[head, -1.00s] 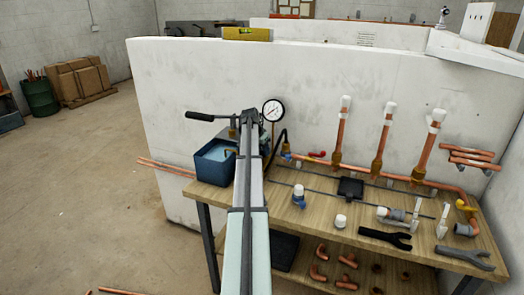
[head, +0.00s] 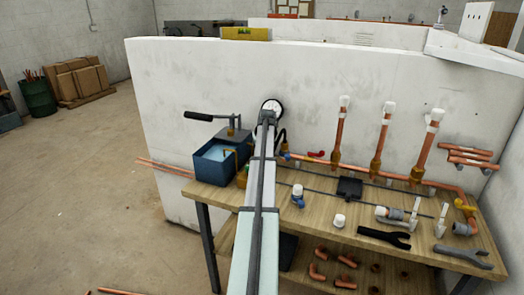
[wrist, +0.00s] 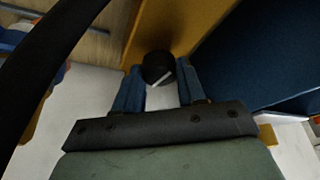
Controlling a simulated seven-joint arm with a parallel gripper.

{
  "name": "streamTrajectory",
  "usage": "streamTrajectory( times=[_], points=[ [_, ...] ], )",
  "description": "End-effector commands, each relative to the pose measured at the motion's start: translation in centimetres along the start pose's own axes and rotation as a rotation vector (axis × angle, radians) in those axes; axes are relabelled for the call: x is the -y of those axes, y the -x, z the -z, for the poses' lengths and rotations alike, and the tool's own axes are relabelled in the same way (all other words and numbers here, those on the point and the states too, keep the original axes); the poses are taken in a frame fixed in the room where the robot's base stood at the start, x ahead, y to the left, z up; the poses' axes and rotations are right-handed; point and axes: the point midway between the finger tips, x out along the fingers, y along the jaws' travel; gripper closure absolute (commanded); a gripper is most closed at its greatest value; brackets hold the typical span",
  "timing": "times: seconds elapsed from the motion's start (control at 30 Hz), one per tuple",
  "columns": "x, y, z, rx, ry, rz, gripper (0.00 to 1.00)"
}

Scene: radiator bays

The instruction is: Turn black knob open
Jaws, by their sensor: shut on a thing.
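The black knob (wrist: 158,66) sits between the two blue fingers of my gripper (wrist: 158,78) in the wrist view, with a pale mark on its face. The gripper is shut on the knob, one finger on each side. The knob is next to a yellow-brown block (wrist: 195,22). In the head view my arm hides the gripper and the knob, just below the pressure gauge (head: 272,106).
A blue water tank (head: 212,165) with a black-handled pump lever (head: 198,116) stands left of my arm. A black hose (head: 283,137) is close on the right.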

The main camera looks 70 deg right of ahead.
Motion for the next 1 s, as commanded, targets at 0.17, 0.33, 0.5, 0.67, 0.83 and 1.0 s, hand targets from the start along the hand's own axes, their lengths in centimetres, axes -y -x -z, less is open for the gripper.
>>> streamTrajectory(
  times=[0.17,0.33,0.5,0.67,0.83,1.0],
  points=[
    [-0.1,-0.04,0.01,0.002,0.085,0.036,0.91],
    [-0.13,-0.04,0.01,0.001,0.136,0.057,0.91],
    [-0.14,-0.04,-0.02,0.002,0.16,0.066,0.91],
    [-0.13,-0.04,-0.03,0.002,0.166,0.068,0.91],
    [-0.13,-0.05,-0.04,0.003,0.166,0.068,0.91],
    [-0.13,-0.05,-0.04,0.003,0.166,0.068,0.53]
  ],
)
